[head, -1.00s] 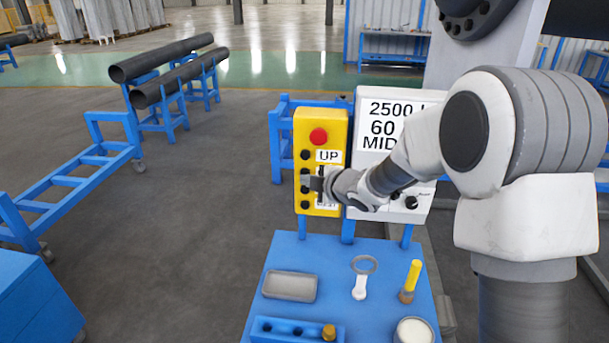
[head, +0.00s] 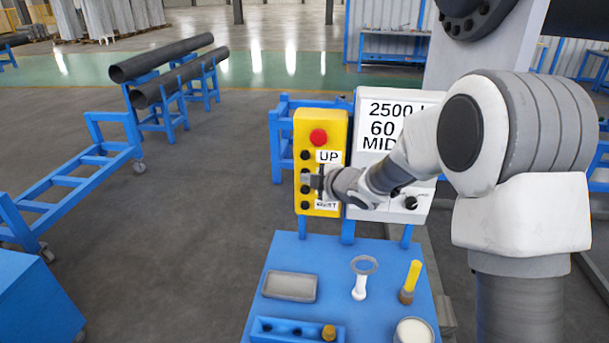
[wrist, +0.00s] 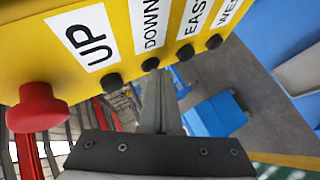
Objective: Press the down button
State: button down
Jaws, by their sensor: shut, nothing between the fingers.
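The yellow control box (head: 336,133) has a column of black buttons beside white labels. In the wrist view the labels read UP, DOWN (wrist: 150,22), EAST and, partly cut off, WEST. The DOWN button (wrist: 150,64) is the small black knob below its label. It also shows in the head view (head: 305,172), just above my gripper tip. My gripper (wrist: 159,78) is shut and empty, its fingertips beside the DOWN button in the wrist view. I cannot tell whether they touch it. In the head view my gripper (head: 306,179) covers part of the button column.
A red knob (head: 318,137) tops the box, close to the UP button (wrist: 111,82). The EAST button (wrist: 186,52) is on the other side of DOWN. A white sign panel (head: 372,140) stands to the right. A blue table (head: 335,290) with small items is below.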

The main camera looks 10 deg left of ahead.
jog(key=shift+w+d+r, duration=0.2)
jog(key=shift+w+r, duration=0.05)
jog(key=shift+w, duration=0.45)
dwell(1.1)
jog(key=shift+s+f, duration=0.15)
jog(key=shift+s+d+b, duration=0.1)
jog(key=shift+s+b, duration=0.2)
jog(key=shift+s, duration=0.1)
jog(key=shift+s+f, duration=0.1)
jog(key=shift+s, duration=0.05)
jog(key=s+b, duration=0.3)
jog(key=s, duration=0.3)
jog(key=shift+b, duration=0.35)
